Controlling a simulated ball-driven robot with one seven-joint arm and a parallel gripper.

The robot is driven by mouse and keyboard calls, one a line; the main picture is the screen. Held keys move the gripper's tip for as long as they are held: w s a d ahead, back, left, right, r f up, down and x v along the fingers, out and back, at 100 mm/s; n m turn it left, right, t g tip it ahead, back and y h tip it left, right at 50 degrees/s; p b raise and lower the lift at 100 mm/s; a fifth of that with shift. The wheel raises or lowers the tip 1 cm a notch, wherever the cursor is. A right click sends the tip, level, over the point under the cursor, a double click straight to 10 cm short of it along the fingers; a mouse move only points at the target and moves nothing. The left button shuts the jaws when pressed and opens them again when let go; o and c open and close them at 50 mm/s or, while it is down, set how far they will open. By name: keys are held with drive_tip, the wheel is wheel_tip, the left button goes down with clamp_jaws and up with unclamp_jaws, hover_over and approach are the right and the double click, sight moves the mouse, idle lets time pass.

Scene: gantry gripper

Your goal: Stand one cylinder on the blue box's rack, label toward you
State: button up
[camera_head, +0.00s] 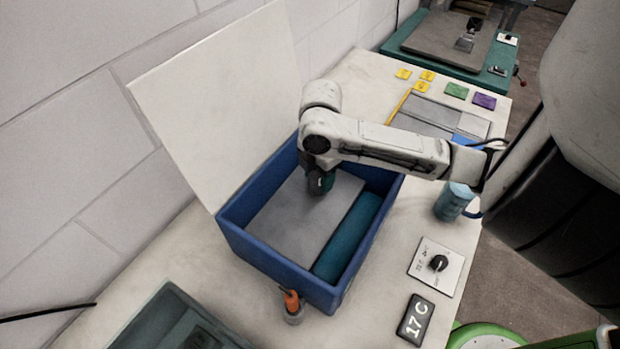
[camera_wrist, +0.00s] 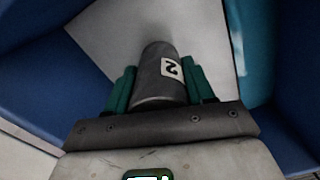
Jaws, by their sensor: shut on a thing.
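The blue box (camera_head: 262,252) stands open on the pale worktop. A flat grey panel (camera_head: 290,222) fills most of its inside; I cannot make out whether this is the rack. A teal strip (camera_head: 345,240) runs along the box's right side. My gripper (camera_head: 320,184) points down inside the box's outline. In the wrist view, the green fingers of my gripper (camera_wrist: 160,92) are shut on a grey cylinder (camera_wrist: 150,82). Its white label with a 2 (camera_wrist: 171,68) faces the camera, toward the right. Whether the cylinder touches the panel is unclear.
A tall pale panel (camera_head: 215,95) rises behind the box. An orange-topped item (camera_head: 292,304) stands close to its front wall. A light-blue container (camera_head: 454,202) stands at right, near a knob panel (camera_head: 437,264) and a 17C sign (camera_head: 416,320).

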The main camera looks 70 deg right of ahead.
drive_tip(key=shift+f, duration=0.35)
drive_tip(key=shift+f, duration=0.15)
drive_tip(key=o, duration=1.4)
wheel_tip(320, 180, up, 12)
drive_tip(key=shift+r, duration=0.25)
